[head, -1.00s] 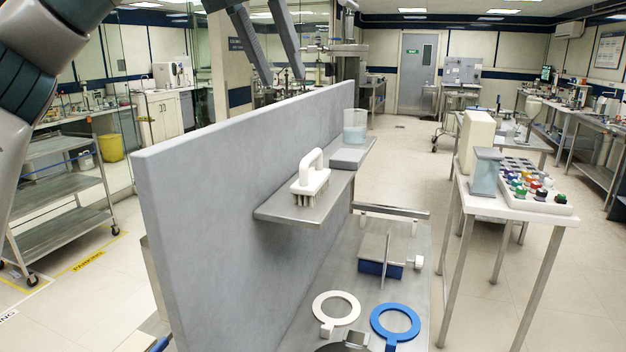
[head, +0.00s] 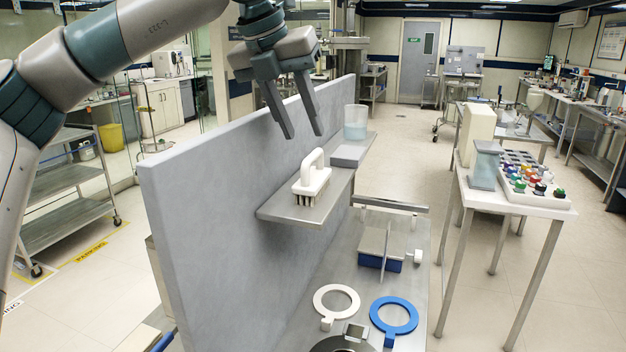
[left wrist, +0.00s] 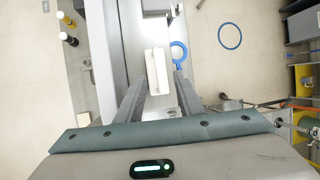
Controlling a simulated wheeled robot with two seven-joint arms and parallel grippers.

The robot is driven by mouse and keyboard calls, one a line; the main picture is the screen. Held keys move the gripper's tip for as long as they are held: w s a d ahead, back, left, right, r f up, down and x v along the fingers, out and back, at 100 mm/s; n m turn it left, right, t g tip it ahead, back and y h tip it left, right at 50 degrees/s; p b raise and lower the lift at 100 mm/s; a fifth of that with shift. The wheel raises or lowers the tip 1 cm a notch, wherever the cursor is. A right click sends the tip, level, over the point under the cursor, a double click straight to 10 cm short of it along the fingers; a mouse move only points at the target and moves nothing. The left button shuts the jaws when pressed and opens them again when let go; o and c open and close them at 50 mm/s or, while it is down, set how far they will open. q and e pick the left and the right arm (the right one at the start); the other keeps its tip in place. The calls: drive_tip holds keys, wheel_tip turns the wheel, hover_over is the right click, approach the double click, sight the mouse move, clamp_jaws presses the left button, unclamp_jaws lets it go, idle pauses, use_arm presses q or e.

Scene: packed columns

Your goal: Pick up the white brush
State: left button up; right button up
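The white brush (head: 312,180) stands bristles down on a grey shelf (head: 290,212) fixed to the partition, with its loop handle on top. My left gripper (head: 304,136) is above the brush and apart from it, pointing down. Its two fingers are spread with nothing between them. In the left wrist view the brush (left wrist: 158,72) shows from above as a long white shape, between and beyond the open fingers (left wrist: 159,98). My right gripper is not in view.
The tall grey partition (head: 215,190) stands directly left of the shelf. A glass beaker (head: 355,122) is on the shelf behind the brush. Below are a white ring (head: 320,303), a blue ring (head: 413,318) and a blue-based block (head: 380,262). A side table (head: 510,206) stands to the right.

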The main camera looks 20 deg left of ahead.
sight(310, 155)
use_arm(q)
drive_tip(key=p+x, duration=0.2)
drive_tip(key=x, duration=0.2)
drive_tip(key=shift+s+f+p, duration=0.2)
drive_tip(key=shift+s+p, duration=0.1)
drive_tip(key=shift+p, duration=0.1)
drive_tip(key=shift+w+f, duration=0.25)
drive_tip(key=shift+f, duration=0.25)
clamp_jaws()
